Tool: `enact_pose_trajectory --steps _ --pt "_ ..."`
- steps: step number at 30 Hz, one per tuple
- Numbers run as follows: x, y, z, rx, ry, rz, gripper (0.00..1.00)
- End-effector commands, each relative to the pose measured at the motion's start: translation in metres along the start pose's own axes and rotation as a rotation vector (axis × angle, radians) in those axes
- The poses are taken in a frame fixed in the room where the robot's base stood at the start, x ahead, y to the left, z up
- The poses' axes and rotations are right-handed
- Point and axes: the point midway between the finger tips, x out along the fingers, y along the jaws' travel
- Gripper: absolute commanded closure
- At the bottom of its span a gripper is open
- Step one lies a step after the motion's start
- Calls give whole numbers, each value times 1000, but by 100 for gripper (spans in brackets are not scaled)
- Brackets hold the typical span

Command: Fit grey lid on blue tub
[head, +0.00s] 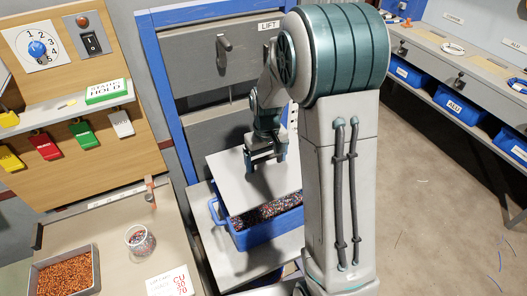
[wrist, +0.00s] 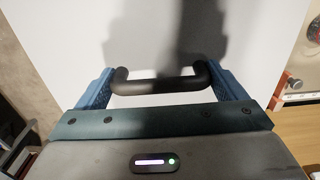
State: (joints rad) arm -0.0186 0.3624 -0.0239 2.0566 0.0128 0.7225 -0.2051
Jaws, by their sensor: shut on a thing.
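The grey lid (head: 228,168) is a flat, pale panel with a black bar handle (wrist: 165,84), which shows clearly in the wrist view. My gripper (head: 264,160) is shut on the lid's handle, with its blue fingers at both ends of the bar in the wrist view (wrist: 165,88). The blue tub (head: 268,232) stands below on a grey surface and is filled with small mixed-colour granules. The lid is over the back part of the tub, and the granules show along the front. The head view does not show clearly whether lid and tub touch.
A grey lift cabinet in a blue frame (head: 158,80) stands behind the tub. On the left bench are a tray of copper-coloured granules (head: 92,275), a clear jar (head: 139,240) and a printed card (head: 172,287). Blue bins (head: 457,108) line a shelf at right.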

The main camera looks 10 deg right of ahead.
Motion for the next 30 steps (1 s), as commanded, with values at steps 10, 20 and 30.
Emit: enact_pose_trajectory --steps 10,20,30 --pt "21 -2 0 -5 -1 0 39" --pt "47 -2 -1 -5 0 0 39" --pt "74 -2 0 -4 0 0 39"
